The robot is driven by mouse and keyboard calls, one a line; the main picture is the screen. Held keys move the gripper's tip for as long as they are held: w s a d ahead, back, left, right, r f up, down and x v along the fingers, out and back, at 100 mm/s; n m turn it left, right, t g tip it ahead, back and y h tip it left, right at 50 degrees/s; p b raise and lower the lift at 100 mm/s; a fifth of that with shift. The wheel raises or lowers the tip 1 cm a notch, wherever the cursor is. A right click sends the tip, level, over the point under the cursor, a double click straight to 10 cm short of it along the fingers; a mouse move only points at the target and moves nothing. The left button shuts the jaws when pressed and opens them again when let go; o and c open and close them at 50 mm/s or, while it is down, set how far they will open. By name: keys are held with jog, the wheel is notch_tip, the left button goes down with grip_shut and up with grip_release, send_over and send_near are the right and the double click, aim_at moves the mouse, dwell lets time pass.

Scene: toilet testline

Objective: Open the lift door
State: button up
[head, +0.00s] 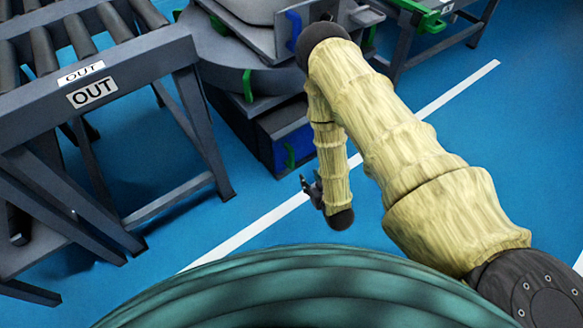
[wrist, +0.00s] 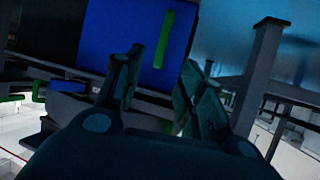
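A blue panel (head: 290,146) with a green handle (head: 290,155) is low on the dark grey machine (head: 238,130); it looks like the lift door and appears closed. In the wrist view the blue panel (wrist: 138,40) is ahead, with its upright green handle (wrist: 165,40) above and between my fingertips. My gripper (head: 308,185) hangs low, in front of the machine, partly hidden by my arm. In the wrist view my gripper (wrist: 162,62) is open, with nothing seen between its fingers. It looks apart from the handle.
A roller conveyor marked OUT (head: 92,92) stands at the left, its legs reaching the floor. More green handles (head: 248,85) are higher on the machine. Another frame (head: 440,30) stands at the back right. Blue floor (head: 230,205) with a white line is clear in front.

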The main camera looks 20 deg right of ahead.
aim_at(292, 160)
jog(key=w+f+n+t+y+b, duration=0.1)
jog(key=w+f+t+y+b, duration=0.1)
jog(key=w+f+t+b, duration=0.6)
jog(key=shift+w+a+f+g+b, duration=0.1)
jog(key=shift+w+a+g+b, duration=0.35)
jog(key=shift+w+b, duration=0.95)
jog(key=shift+w+a+f+g+b, duration=0.1)
jog(key=shift+w+a+g+b, duration=0.3)
jog(key=shift+w+b, duration=1.05)
jog(key=shift+w+a+f+g+b, duration=0.15)
jog(key=shift+w+g+b, duration=0.65)
jog(key=shift+w, duration=1)
jog(key=shift+r, duration=0.1)
jog(key=shift+c, duration=0.3)
grip_shut()
